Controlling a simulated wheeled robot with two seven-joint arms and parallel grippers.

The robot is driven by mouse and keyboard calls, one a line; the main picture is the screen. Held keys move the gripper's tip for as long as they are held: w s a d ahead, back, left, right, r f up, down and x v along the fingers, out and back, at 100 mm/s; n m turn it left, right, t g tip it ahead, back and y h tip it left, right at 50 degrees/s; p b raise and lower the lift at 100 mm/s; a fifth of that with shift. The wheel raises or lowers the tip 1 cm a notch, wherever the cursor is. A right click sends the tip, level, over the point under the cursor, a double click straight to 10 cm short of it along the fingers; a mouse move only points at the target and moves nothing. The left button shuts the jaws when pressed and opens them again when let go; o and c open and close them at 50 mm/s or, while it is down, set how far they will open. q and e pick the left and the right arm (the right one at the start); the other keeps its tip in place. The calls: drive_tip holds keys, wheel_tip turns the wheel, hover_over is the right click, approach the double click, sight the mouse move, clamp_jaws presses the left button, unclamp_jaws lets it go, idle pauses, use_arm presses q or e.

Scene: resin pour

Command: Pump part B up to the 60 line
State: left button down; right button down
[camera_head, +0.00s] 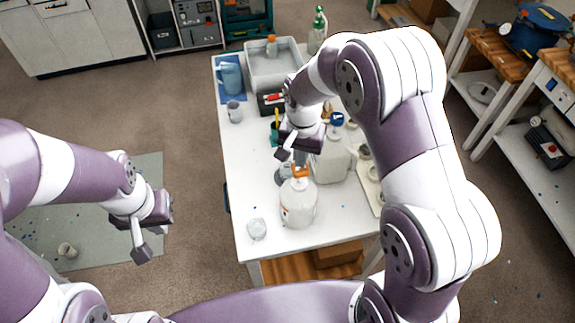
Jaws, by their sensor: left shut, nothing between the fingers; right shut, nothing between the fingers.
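A white jug with an orange pump collar (298,207) stands upright near the front of the white table. A second pale jug (331,163) with a blue top stands behind it to the right. I cannot read which is part B. A small clear cup (257,229) stands at the front left of the jugs; its lines and contents are too small to read. My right gripper (287,153) is shut and empty just above the orange pump; whether it touches the pump is unclear. My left gripper (143,247) is shut and empty, left of the table over the floor.
A blue pitcher (230,76), a grey cup (234,111) and a grey tub (262,84) stand at the table's back. A green-topped bottle (318,35) stands behind. My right arm hides the table's right side. Shelving (528,145) stands right.

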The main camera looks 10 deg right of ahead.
drive_tip(key=shift+f, duration=0.35)
drive_tip(key=shift+f+b, duration=1.2)
drive_tip(key=shift+f, duration=0.65)
wheel_tip(320, 180, up, 4)
drive_tip(key=p, duration=0.4)
drive_tip(key=shift+r, duration=0.1)
drive_tip(key=shift+f, duration=0.2)
